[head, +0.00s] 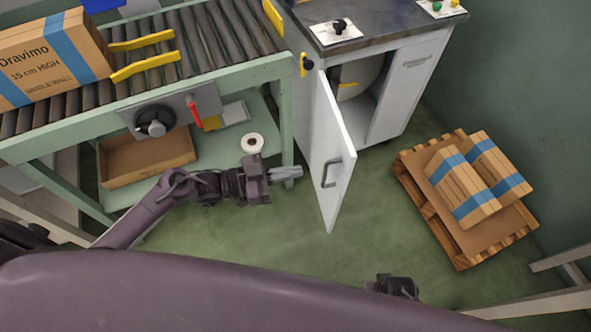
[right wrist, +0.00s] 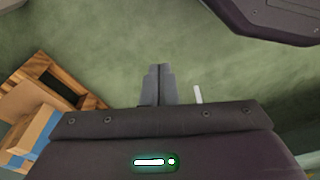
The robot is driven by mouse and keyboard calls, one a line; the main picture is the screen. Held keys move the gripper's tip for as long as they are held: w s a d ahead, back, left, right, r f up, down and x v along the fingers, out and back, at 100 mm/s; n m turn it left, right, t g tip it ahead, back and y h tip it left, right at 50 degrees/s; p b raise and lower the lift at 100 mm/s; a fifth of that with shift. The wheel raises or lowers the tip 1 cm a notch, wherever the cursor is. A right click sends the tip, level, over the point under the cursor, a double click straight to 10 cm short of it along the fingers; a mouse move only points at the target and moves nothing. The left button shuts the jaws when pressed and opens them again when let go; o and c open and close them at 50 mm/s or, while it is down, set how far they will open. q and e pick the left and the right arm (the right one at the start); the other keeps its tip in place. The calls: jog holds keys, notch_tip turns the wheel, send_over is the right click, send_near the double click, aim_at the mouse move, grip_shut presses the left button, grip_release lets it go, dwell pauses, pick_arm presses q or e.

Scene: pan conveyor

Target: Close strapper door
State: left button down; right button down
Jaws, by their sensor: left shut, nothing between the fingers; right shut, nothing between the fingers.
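The strapper door (head: 325,158) is a white panel that stands wide open, swung out from the front of the white strapper cabinet (head: 402,85). A dark bar handle (head: 331,173) is on its face. Inside the opening a pale round reel (head: 360,78) shows partly. My left gripper (head: 298,171) is shut and empty, its fingers pointing right, a short way left of the door and apart from it. My right gripper (right wrist: 158,72) is shut and empty in the right wrist view, above the green floor; in the head view only a dark part of that arm (head: 395,286) shows at the bottom.
A roller conveyor (head: 215,45) on a green frame carries a Dravimo box (head: 50,62) at the upper left. A lower shelf holds a cardboard tray (head: 145,158) and a tape roll (head: 252,143). A wooden pallet (head: 455,262) with flat boxes stands at right. The floor below the door is clear.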

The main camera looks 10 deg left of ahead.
aim_at(349, 162)
pick_arm(q)
jog(key=x, duration=1.1)
jog(key=shift+w+f, duration=0.15)
jog(key=shift+d, duration=0.15)
